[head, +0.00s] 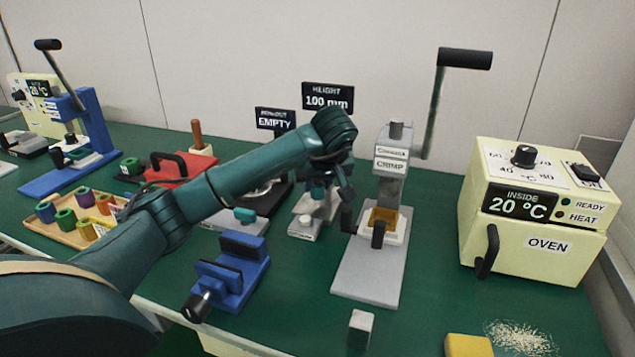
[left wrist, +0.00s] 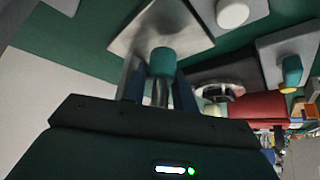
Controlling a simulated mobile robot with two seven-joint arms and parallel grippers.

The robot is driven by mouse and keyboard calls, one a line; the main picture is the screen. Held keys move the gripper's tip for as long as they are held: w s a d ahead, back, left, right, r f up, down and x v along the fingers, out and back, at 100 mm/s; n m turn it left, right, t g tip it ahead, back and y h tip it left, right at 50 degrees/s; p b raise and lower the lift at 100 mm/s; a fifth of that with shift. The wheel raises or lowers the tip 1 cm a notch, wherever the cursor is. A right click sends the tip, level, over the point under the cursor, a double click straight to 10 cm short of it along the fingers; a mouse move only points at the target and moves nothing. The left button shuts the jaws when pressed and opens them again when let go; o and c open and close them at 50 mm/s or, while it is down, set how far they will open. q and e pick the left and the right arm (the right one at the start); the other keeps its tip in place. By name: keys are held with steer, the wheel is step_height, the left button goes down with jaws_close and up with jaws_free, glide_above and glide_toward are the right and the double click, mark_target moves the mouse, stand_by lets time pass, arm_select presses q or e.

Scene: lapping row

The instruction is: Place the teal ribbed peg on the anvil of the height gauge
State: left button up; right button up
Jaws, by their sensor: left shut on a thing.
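My left gripper (head: 322,190) is over the height gauge (head: 303,228), a light grey device behind the blue vise. In the left wrist view its fingers (left wrist: 158,92) are shut on the teal peg (left wrist: 162,62), which has a teal end and a metallic-looking part between the fingers. A grey metal plate (left wrist: 125,38) lies just beyond the peg in that view. I cannot tell whether the peg touches it. The arm and gripper hide much of the gauge and its anvil in the head view. My right gripper is not in view.
A crimp press (head: 367,270) stands close right of the gripper, with a tall lever. A cream oven (head: 540,215) is farther right. A blue vise (head: 232,272) is in front. A wooden tray (head: 70,233) with coloured spools is at left. A height sign (head: 327,97) stands behind.

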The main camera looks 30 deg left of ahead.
arm_select(q)
steer(key=shift+f, duration=0.1)
steer(key=shift+f, duration=0.5)
steer(key=o, duration=1)
steer(key=shift+c, duration=0.2)
steer(key=p+v, duration=0.2)
steer(key=v, duration=1.1)
steer(key=shift+w+a+r, duration=0.2)
steer(key=shift+r, duration=0.05)
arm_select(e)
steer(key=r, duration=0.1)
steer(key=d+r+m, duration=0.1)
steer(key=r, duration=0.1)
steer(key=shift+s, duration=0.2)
